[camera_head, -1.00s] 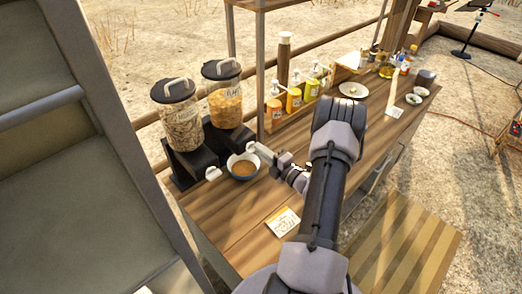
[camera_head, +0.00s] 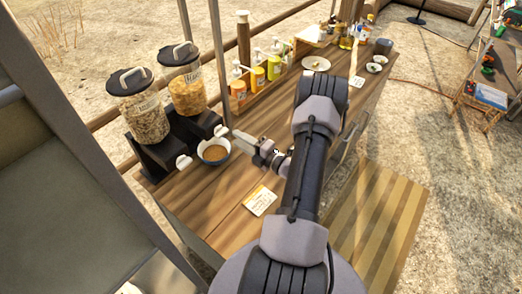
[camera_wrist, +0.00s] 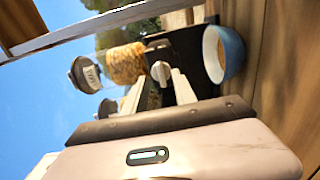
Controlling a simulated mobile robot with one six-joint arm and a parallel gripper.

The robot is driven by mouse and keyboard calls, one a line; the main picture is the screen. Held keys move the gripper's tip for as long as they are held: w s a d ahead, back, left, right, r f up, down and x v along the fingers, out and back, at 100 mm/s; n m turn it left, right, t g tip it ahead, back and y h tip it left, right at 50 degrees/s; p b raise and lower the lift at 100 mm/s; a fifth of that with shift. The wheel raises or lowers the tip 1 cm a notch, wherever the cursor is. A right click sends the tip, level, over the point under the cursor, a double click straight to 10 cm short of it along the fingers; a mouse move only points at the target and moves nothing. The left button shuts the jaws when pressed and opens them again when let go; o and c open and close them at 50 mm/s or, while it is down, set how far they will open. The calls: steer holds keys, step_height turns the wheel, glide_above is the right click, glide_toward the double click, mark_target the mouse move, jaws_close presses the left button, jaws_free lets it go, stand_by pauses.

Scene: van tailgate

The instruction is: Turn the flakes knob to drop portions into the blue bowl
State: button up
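The flakes dispenser (camera_head: 188,92), a clear canister of golden flakes with a dark lid, stands on a black stand at the counter's far left. Its white knob (camera_head: 221,130) faces the front; it also shows in the wrist view (camera_wrist: 160,70). The blue bowl (camera_head: 214,158) sits below and in front of the dispensers with brown contents; in the wrist view it is at the upper right (camera_wrist: 232,55). My gripper (camera_head: 236,134) is right beside the flakes knob. In the wrist view its fingers (camera_wrist: 160,88) are apart, with the knob between or just beyond their tips; contact is unclear.
A second dispenser (camera_head: 138,108) with paler cereal stands left, with its own white knob (camera_head: 183,161). Bottles (camera_head: 257,77), a plate (camera_head: 316,63) and a card (camera_head: 260,201) are on the counter. The front wood is mostly clear.

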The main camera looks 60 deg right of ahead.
steer(key=s+a, duration=0.1)
steer(key=s, duration=1.1)
steer(key=shift+a+p, duration=0.2)
steer(key=shift+p, duration=0.1)
steer(key=shift+s, duration=0.1)
steer(key=o, duration=0.5)
steer(key=shift+d+f+n+b, duration=0.2)
steer(key=shift+n+b, duration=0.3)
steer(key=shift+b, duration=0.35)
steer(key=o, duration=0.3)
steer(key=n+b, duration=0.1)
steer(key=b, duration=0.1)
steer(key=f+n+b, duration=0.1)
steer(key=n, duration=0.1)
steer(key=shift+d+b, duration=0.1)
steer(key=shift+b, duration=0.25)
steer(key=n+b, duration=1.4)
glide_toward(224, 133)
steer(key=w, duration=0.5)
steer(key=w+d, duration=0.1)
steer(key=w, duration=0.2)
steer(key=shift+w, duration=0.4)
